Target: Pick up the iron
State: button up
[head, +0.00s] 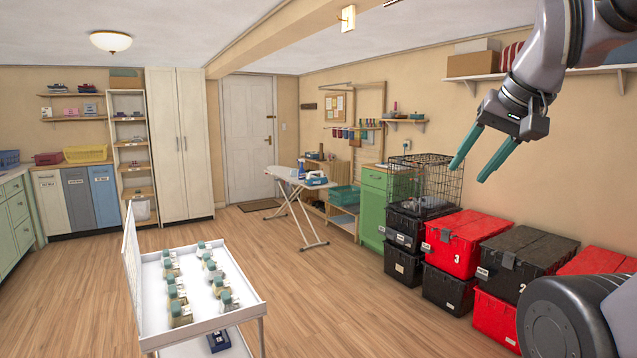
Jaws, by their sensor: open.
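The iron (315,176) looks to be the small blue and white item on the right end of the ironing board (290,178). The board stands in the middle distance, in front of the far wall. The iron is small at this range and its details are hard to make out. My gripper (482,165) hangs at the upper right, with its two teal fingers apart and nothing between them. It is far from the iron, much nearer to me and to the right.
A white cart (208,326) with several bottles stands close in front. Stacked red and black totes (467,238) line the right wall, with a wire cage (428,180) behind them. A green cabinet (373,208) stands right of the board. The wooden floor (330,290) between is clear.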

aim_at(321, 180)
jog(key=i+z, duration=0.25)
jog(key=i, duration=2.95)
jog(key=i+z, duration=0.1)
jog(key=i, duration=0.8)
jog(key=i+j, duration=0.2)
jog(key=i, duration=0.65)
jog(key=i+j, duration=0.35)
jog(key=j, duration=0.25)
jog(key=i+j+u, duration=0.1)
jog(key=i+j, duration=0.2)
jog(key=j, duration=0.25)
jog(key=i+j, duration=0.35)
jog(key=j, duration=0.25)
jog(key=i+j+u, duration=0.1)
jog(key=i+j, duration=0.3)
jog(key=j, duration=0.15)
jog(key=i+j, duration=0.35)
jog(key=j, duration=0.2)
